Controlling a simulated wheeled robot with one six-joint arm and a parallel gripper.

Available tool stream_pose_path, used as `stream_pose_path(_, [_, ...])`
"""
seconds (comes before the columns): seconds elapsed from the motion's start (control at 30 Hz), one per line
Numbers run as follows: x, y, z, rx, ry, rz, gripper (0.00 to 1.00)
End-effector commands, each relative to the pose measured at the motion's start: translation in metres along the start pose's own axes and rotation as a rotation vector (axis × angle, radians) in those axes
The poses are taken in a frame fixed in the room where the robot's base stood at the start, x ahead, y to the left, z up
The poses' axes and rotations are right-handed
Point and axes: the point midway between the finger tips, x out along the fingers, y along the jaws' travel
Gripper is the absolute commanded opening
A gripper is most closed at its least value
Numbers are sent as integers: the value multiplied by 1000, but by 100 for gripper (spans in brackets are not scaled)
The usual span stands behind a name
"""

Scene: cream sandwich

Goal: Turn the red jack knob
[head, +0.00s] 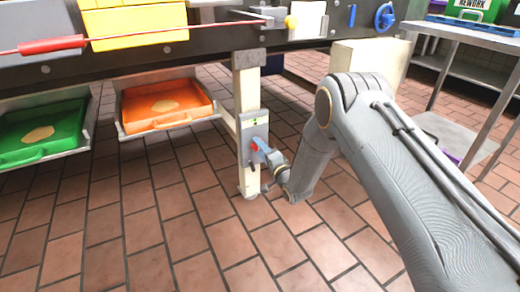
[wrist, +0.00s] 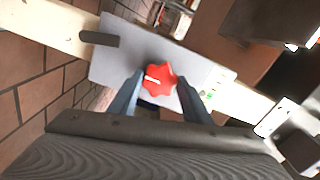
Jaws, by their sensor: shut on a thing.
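The red jack knob (wrist: 158,79) is a lobed red knob with a white mark on its face. It sits on a grey plate (wrist: 108,66) fixed to a cream leg (head: 248,90) under the machine. In the wrist view my gripper (wrist: 160,92) has one finger on each side of the knob and is shut on it. In the head view the knob (head: 255,143) shows as a small red patch, partly hidden by my gripper (head: 263,150).
An orange tray (head: 200,112) and a green tray (head: 75,125) hang left of the leg, each holding a pale flat piece. A metal table (head: 455,32) stands at right. The tiled floor (head: 180,235) in front is clear. A dark bar (wrist: 98,39) juts from the plate.

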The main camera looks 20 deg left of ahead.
Motion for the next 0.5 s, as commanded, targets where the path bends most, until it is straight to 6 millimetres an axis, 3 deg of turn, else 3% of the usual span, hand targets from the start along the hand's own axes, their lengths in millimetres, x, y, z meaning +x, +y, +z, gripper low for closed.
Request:
stream_pose_path(0.13, [-1,2,-3,1,6,4,22])
stream_pose_path(0.17, [-1,2,-3,1,6,4,46])
stream_pose_path(0.27, [-1,2,-2,0,4,3,62])
stream_pose_path(0.5, [0,0,2,-1,-1,1,63])
